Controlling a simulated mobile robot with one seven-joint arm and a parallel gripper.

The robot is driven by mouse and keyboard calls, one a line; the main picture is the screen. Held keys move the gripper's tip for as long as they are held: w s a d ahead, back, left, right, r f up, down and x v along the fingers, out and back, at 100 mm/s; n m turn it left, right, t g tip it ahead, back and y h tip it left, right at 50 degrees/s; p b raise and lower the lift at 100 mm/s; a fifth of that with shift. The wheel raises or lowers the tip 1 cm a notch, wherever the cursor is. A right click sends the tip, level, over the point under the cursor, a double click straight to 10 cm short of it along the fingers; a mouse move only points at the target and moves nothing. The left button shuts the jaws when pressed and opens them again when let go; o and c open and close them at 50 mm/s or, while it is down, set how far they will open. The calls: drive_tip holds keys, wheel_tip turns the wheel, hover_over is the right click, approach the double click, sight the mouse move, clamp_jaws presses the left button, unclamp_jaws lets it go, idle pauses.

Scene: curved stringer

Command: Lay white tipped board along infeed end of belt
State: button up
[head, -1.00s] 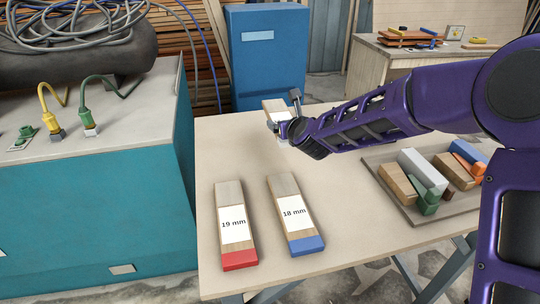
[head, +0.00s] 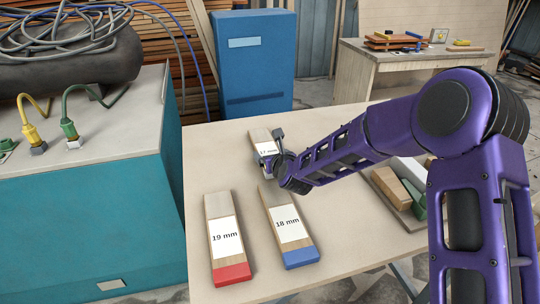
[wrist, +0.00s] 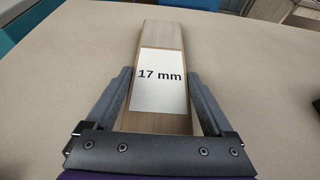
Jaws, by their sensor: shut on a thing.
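My gripper (wrist: 162,78) is shut on a long wooden board (wrist: 160,36) labelled 17 mm, one finger along each long side. In the head view the same board (head: 260,136) is at the back left of the table, partly behind my gripper (head: 270,151). Its near end is hidden, so no white tip shows. I cannot tell whether it touches the table. The 19 mm board with a red tip (head: 231,272) and the 18 mm board with a blue tip (head: 300,257) lie flat, nearer the front. No belt is recognisable in view.
The pale table (head: 345,235) is clear right of the two lying boards. Several coloured blocks (head: 397,186) sit on a tray at its right, partly behind my arm. A teal cabinet (head: 95,235) stands left, a blue cabinet (head: 252,62) behind, and a workbench (head: 385,70) at the back right.

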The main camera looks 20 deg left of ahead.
drive_tip(key=shift+f, duration=0.2)
drive_tip(key=o, duration=1.2)
drive_tip(key=shift+o, duration=0.8)
drive_tip(key=shift+r, duration=0.15)
